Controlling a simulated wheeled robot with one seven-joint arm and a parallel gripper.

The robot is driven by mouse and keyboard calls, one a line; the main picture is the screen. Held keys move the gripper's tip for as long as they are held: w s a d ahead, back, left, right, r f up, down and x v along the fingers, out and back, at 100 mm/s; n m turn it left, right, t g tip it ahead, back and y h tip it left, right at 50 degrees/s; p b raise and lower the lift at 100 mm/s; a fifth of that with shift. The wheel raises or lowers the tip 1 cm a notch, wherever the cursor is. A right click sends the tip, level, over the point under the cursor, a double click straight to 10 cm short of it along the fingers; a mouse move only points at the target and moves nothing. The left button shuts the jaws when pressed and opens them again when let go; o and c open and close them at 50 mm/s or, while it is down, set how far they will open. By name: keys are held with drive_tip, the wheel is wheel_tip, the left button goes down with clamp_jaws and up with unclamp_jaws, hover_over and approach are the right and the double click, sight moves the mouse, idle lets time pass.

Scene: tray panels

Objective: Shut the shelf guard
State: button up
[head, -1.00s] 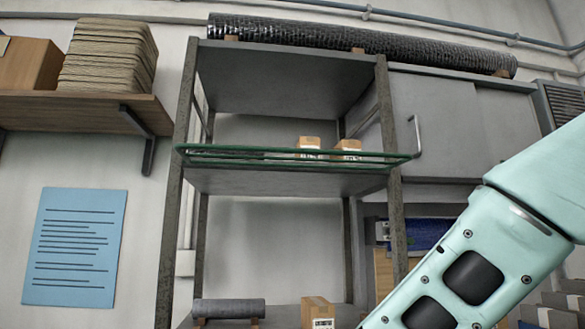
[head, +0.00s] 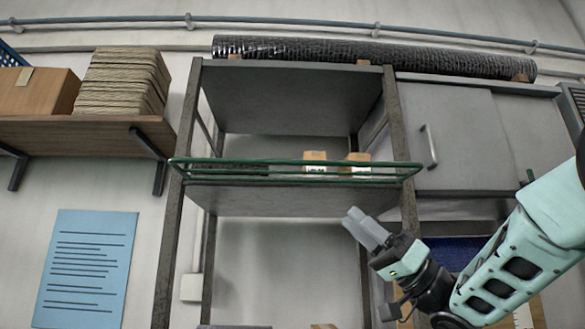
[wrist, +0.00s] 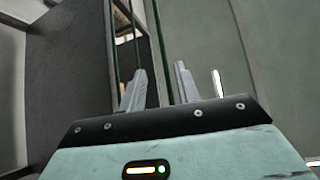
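The shelf guard (head: 295,163) is a long green rail frame across the front of the grey middle shelf (head: 280,200). It reaches a little past both uprights and appears to stand out in front of the shelf edge. My gripper (head: 354,219) is below the guard, right of its middle, with its fingers pointing up and left. In the wrist view the two grey fingers (wrist: 159,68) are apart with nothing clearly held. Green rods of the guard (wrist: 113,40) run beyond the fingers there. Whether any finger touches the guard I cannot tell.
Two small boxes (head: 315,157) stand on the shelf behind the guard. A dark wrapped roll (head: 370,50) lies on top of the rack. A grey cabinet with a handle (head: 430,147) is at the right. A wooden wall shelf (head: 80,135) is at the left.

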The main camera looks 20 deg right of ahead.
sight(289, 163)
drive_tip(key=p+x, duration=0.7)
drive_tip(key=x, duration=1)
drive_tip(key=shift+a+r+p, duration=0.1)
drive_tip(key=shift+r+p, duration=0.05)
drive_tip(key=shift+p, duration=0.15)
clamp_jaws()
